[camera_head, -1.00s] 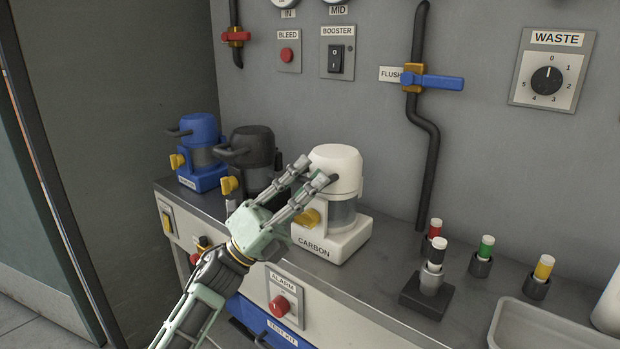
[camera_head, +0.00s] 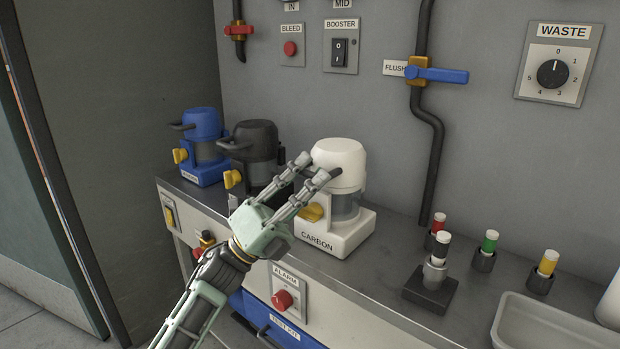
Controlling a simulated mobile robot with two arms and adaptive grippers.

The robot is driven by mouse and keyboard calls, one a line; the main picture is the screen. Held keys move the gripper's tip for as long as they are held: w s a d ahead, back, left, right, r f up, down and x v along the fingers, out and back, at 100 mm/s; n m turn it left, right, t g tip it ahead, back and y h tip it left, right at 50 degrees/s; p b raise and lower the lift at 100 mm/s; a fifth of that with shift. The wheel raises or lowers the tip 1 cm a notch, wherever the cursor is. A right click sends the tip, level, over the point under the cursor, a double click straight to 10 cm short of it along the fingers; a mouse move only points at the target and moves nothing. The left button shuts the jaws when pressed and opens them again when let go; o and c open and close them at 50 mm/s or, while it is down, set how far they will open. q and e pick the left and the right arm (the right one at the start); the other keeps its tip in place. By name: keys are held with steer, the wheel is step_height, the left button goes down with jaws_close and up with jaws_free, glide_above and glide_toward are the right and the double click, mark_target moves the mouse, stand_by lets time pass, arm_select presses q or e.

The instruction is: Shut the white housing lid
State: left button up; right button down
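The white housing (camera_head: 340,232) stands on the bench, with a clear middle section, a yellow knob (camera_head: 311,213) and a CARBON label on its base. Its rounded white lid (camera_head: 339,160) sits on top, upright. I cannot tell whether it is fully shut. My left gripper (camera_head: 315,168) is at the lid's left front side, its two fingers spread apart. The lower fingertip is by a dark part at the lid's side, probably its handle; the fingers partly hide it, and contact is unclear. My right gripper is not in view.
A black housing (camera_head: 256,140) and a blue housing (camera_head: 202,125) stand to the left. A black stand (camera_head: 430,290), several colour-capped vials and a grey tray (camera_head: 550,325) are to the right. A black pipe (camera_head: 437,160) runs down the wall behind.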

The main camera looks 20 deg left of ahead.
arm_select(q)
steer(key=shift+s, duration=0.1)
steer(key=v, duration=1.2)
steer(key=shift+a, duration=0.1)
